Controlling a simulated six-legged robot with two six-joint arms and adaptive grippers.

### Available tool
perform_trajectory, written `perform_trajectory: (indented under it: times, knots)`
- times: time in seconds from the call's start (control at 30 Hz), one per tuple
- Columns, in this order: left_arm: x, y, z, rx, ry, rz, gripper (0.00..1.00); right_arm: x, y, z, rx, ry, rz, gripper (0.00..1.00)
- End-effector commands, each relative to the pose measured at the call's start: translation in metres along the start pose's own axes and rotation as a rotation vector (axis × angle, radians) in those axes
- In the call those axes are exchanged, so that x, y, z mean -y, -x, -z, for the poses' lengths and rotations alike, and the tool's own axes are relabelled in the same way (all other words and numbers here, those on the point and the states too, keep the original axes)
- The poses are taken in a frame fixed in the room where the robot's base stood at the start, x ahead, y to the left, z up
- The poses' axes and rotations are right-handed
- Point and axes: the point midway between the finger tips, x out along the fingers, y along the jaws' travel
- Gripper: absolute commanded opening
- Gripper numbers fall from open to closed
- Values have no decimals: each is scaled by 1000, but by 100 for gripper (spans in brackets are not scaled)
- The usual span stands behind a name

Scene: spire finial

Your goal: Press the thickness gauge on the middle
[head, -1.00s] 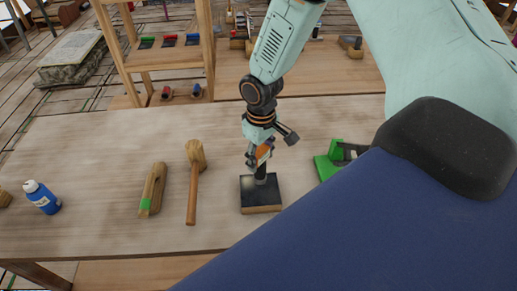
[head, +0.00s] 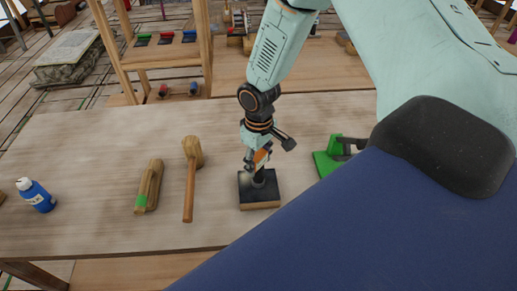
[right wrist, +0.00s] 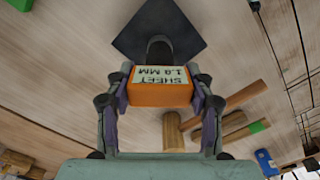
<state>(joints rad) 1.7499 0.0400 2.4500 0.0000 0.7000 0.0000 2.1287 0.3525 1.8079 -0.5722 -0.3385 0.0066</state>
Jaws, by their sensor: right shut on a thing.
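The thickness gauge (head: 261,156) is an orange block with a dark round foot below it. In the right wrist view the gauge (right wrist: 160,95) shows a white label, upside down, with "SHEET" and a figure in MM. My right gripper (head: 256,161) is shut on the gauge, a finger on each side. A square dark sheet on a wooden block (head: 250,201) lies on the table under it; its dark top also shows in the right wrist view (right wrist: 130,38). The foot stands over the middle of the sheet and appears to touch it. My left gripper is not in view.
A wooden mallet (head: 191,175) and a wooden piece with a green mark (head: 148,187) lie left of the block. A green device (head: 325,165) stands to the right. A wooden shelf (head: 165,50) is behind the table (head: 85,150).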

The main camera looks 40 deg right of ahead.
Motion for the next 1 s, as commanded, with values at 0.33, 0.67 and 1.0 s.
perform_trajectory:
  times: [0.33, 0.67, 1.0]
  knots:
    - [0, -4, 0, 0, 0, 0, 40, 0, -7, 0, -2, 0, -1, 16]
    - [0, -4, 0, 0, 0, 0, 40, 0, -7, 0, -1, 0, -1, 74]
    - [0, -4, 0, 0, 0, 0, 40, 0, -7, 0, 0, 0, 0, 80]
